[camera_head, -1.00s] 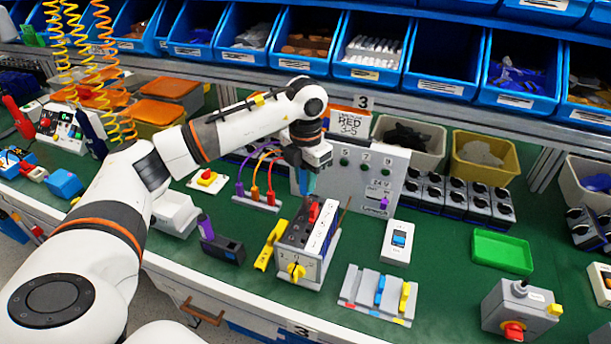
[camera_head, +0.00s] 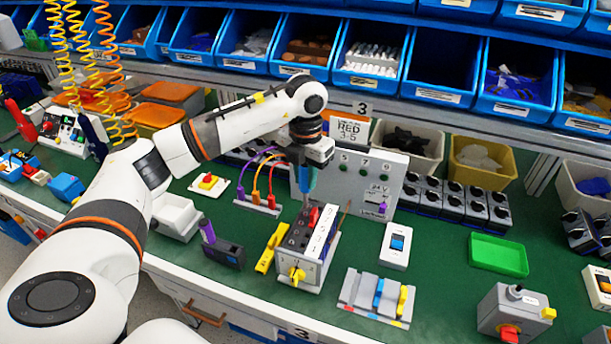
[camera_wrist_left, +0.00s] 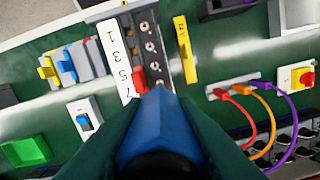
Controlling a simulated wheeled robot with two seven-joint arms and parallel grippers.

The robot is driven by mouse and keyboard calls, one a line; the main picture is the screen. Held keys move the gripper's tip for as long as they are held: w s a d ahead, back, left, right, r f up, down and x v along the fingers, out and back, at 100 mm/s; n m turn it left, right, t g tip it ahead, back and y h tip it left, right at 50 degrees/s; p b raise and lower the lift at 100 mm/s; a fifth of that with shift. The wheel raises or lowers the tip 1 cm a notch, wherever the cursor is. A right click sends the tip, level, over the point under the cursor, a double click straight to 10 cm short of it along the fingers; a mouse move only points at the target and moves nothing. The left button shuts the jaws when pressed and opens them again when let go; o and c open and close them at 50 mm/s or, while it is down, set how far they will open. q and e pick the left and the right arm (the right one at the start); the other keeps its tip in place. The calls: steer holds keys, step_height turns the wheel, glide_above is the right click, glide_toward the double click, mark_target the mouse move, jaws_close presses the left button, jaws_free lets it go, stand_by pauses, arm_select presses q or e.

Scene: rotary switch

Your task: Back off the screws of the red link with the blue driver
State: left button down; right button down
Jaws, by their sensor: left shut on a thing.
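The red link (camera_head: 314,217) sits on top of the grey rotary switch block (camera_head: 285,265), which has a yellow knob on its front. In the left wrist view the red link (camera_wrist_left: 140,80) lies beside a row of round screws (camera_wrist_left: 150,46). My left gripper (camera_head: 308,166) is shut on the blue driver (camera_head: 308,181), above the back of the block. The driver (camera_wrist_left: 155,128) points down at the back end of the screw row, beside the link. I cannot tell whether its tip is seated in a screw. My right gripper is out of view.
A grey panel (camera_head: 345,165) with green buttons stands just behind the block. Purple, orange and red leads (camera_head: 262,180) are to its left. A yellow strip (camera_head: 271,247) lies beside the block. A blue-rocker switch (camera_head: 397,244) is at right. Green bench is clear around the green tray (camera_head: 498,254).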

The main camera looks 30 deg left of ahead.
arm_select(q)
steer(key=shift+r+p, duration=1.1)
steer(key=shift+r, duration=0.7)
